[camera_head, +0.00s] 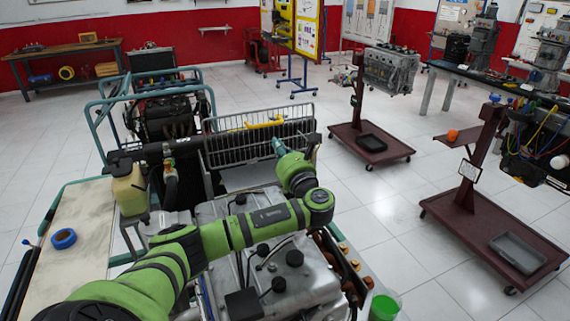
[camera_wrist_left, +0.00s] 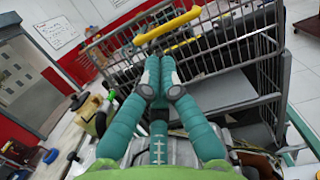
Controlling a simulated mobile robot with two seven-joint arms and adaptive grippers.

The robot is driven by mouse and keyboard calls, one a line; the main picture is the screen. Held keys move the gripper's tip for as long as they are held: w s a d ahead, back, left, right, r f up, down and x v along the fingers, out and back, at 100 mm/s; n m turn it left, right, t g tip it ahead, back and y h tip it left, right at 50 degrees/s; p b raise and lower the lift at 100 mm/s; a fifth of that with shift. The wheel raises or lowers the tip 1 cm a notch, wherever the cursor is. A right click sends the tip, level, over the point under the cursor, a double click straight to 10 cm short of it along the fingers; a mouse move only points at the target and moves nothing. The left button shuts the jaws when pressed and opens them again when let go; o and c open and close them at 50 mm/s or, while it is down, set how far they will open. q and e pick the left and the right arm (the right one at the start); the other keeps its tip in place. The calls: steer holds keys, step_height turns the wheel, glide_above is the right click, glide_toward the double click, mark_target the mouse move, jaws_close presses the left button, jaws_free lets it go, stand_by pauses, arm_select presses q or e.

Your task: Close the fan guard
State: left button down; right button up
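The fan guard (camera_head: 229,149) is a grey wire grid in a frame across the far end of the engine trainer. A yellow bar (camera_head: 255,124) runs along its upper part. In the left wrist view the guard (camera_wrist_left: 262,62) spans the upper half, with the yellow bar (camera_wrist_left: 167,25) at the top. My left gripper (camera_head: 278,147) is at the guard's right part, on the near side. Its teal fingers (camera_wrist_left: 160,62) are together in the left wrist view, with nothing seen between them. They point at the guard below the yellow bar; contact cannot be told. My right gripper is not in view.
The engine (camera_head: 300,282) with hoses and caps lies under my left arm. A yellowish tank (camera_head: 130,190) stands left of the guard. Blue tape (camera_head: 63,238) lies on the side panel. An engine stand (camera_head: 370,142) is to the right, with open floor between.

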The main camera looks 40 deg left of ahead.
arm_select(q)
steer(key=f+b+x, duration=0.1)
steer(key=b+x, duration=0.2)
steer(key=x, duration=0.4)
steer(key=shift+a+r, duration=0.15)
steer(key=shift+r, duration=0.25)
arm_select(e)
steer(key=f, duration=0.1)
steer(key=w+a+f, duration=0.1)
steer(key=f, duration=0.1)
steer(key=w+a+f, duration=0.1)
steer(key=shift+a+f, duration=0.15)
arm_select(q)
steer(key=shift+w, duration=0.1)
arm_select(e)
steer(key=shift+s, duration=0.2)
